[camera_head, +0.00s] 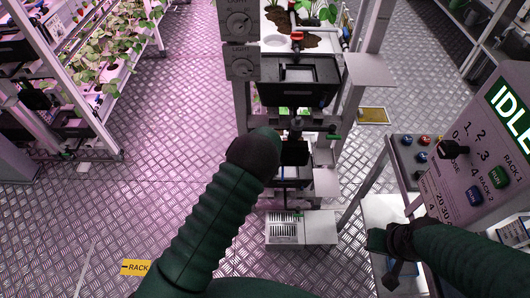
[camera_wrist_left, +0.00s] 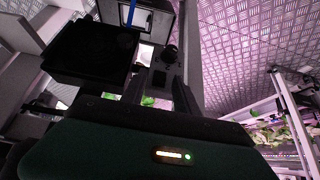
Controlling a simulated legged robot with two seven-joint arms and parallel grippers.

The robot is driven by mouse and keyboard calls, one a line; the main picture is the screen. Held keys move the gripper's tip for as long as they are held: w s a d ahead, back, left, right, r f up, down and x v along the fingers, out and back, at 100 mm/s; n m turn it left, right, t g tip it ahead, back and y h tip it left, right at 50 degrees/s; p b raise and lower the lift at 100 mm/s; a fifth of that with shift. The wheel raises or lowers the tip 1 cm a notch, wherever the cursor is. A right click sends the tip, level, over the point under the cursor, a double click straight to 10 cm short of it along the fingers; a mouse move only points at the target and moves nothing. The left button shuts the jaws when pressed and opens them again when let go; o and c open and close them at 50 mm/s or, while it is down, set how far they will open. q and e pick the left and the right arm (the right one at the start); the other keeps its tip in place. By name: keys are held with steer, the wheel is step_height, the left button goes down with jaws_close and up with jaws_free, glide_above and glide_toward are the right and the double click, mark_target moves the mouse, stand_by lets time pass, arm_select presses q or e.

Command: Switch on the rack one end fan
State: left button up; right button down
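The rack end (camera_head: 242,105) stands in the middle of the head view, with two grey LIGHT dial panels (camera_head: 243,65) on its left post. A black square housing (camera_wrist_left: 92,52) shows at upper left in the left wrist view; it may be the fan. Beside it, a grey panel (camera_wrist_left: 178,72) carries a black round knob (camera_wrist_left: 170,54) and a small black switch (camera_wrist_left: 158,79). My left gripper (camera_wrist_left: 160,98) points at this panel, its fingers apart and nothing seen between them. In the head view my left gripper (camera_head: 293,150) is partly hidden against the rack. My right gripper (camera_head: 396,268) hangs over a white surface; its fingers are unclear.
A console (camera_head: 468,165) with an IDLE screen, knob and coloured buttons stands at right. Plant racks (camera_head: 105,75) stand at left. A yellow RACK label (camera_head: 136,268) lies on the open metal floor (camera_head: 195,100).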

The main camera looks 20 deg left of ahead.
arm_select(q)
steer(key=shift+r, duration=0.1)
steer(key=p+v, duration=0.2)
steer(key=v, duration=1.4)
steer(key=shift+s+r+p, duration=0.2)
steer(key=shift+p, duration=0.1)
steer(key=shift+d, duration=0.1)
steer(key=s+a+r+m+g+h, duration=0.1)
steer(key=s+r+g, duration=0.1)
steer(key=s, duration=0.9)
steer(key=s+a+r+m+g, duration=0.1)
steer(key=s+r, duration=0.3)
steer(key=s, duration=0.8)
steer(key=shift+a+r+m+g+h+p, duration=0.4)
steer(key=shift+m+p, duration=0.05)
steer(key=shift+m, duration=0.15)
steer(key=shift+s, duration=0.2)
steer(key=shift+a, duration=0.15)
